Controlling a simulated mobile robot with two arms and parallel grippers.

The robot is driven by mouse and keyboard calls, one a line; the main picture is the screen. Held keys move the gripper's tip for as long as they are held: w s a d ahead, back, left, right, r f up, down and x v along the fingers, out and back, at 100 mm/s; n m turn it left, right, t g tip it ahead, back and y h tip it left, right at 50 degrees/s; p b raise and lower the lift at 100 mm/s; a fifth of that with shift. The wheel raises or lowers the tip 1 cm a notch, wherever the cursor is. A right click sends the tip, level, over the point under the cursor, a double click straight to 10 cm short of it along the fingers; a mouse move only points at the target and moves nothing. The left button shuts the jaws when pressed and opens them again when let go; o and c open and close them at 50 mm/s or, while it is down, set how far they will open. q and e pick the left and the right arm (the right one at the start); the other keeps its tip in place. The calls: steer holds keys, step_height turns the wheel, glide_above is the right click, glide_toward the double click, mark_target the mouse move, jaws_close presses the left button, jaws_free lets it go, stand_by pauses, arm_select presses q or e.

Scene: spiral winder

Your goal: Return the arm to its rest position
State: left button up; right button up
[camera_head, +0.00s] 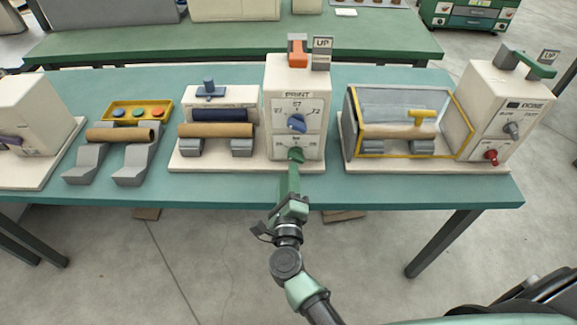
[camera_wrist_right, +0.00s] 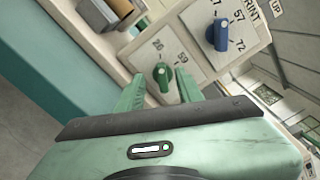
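My right arm comes in from the bottom of the head view, and its green gripper (camera_head: 294,170) is at the front of the white print machine (camera_head: 293,78), just below its green knob (camera_head: 296,154). In the right wrist view, the two fingers of my right gripper (camera_wrist_right: 160,92) stand apart, with the green knob (camera_wrist_right: 162,76) in the gap between their tips. I cannot tell whether a finger touches the knob. A blue knob (camera_head: 297,122) sits above the green one. My left gripper is not in view.
The teal table (camera_head: 400,187) carries a brown roll (camera_head: 120,134) on grey cradles at left, another brown roll (camera_head: 216,130) beside the print machine, and a yellow-framed machine (camera_head: 405,155) at right. Open floor (camera_head: 180,265) lies in front of the table.

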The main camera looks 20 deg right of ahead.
steer(key=shift+v, duration=0.85)
